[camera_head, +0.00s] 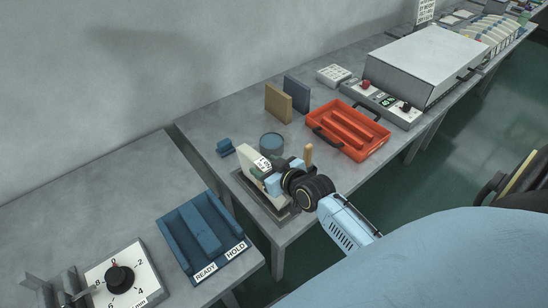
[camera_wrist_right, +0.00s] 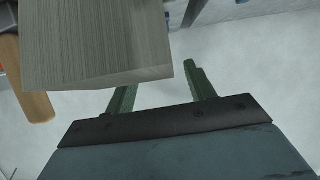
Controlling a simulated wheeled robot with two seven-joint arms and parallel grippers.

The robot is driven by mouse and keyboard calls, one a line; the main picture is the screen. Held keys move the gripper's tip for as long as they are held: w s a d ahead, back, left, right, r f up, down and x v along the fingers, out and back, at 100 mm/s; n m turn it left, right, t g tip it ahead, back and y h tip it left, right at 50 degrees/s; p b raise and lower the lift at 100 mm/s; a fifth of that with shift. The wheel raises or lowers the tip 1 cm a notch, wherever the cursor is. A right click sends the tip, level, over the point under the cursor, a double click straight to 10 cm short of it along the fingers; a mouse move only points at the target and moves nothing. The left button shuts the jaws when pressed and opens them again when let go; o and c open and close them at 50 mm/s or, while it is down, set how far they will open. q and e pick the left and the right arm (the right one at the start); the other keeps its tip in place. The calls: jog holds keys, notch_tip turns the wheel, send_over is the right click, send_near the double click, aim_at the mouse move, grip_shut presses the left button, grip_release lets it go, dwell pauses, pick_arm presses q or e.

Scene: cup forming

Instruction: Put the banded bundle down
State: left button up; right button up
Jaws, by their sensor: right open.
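A pale upright block with a printed label, which looks like the banded bundle (camera_head: 248,157), stands over the dark tray (camera_head: 284,216) at the table's near corner. In the right wrist view a grey, finely striped block (camera_wrist_right: 95,40) fills the upper left, with a bit of blue at its edge; it appears to be the same bundle. My right gripper (camera_head: 268,175) is right beside the bundle in the head view. In the wrist view its two green fingers (camera_wrist_right: 162,76) are apart, with the block close at their tips. The bundle's lower part is hidden by the gripper. My left gripper is not in view.
A wooden peg (camera_head: 308,154) stands close behind my right wrist. A teal round container (camera_head: 271,142) and small blue block (camera_head: 226,148) are behind the bundle. An orange tray (camera_head: 372,148) lies right; a blue READY/HOLD tray (camera_head: 178,238) and dial box (camera_head: 143,269) are left.

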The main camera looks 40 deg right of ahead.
jog(key=v, duration=1.2)
jog(key=shift+p, duration=0.4)
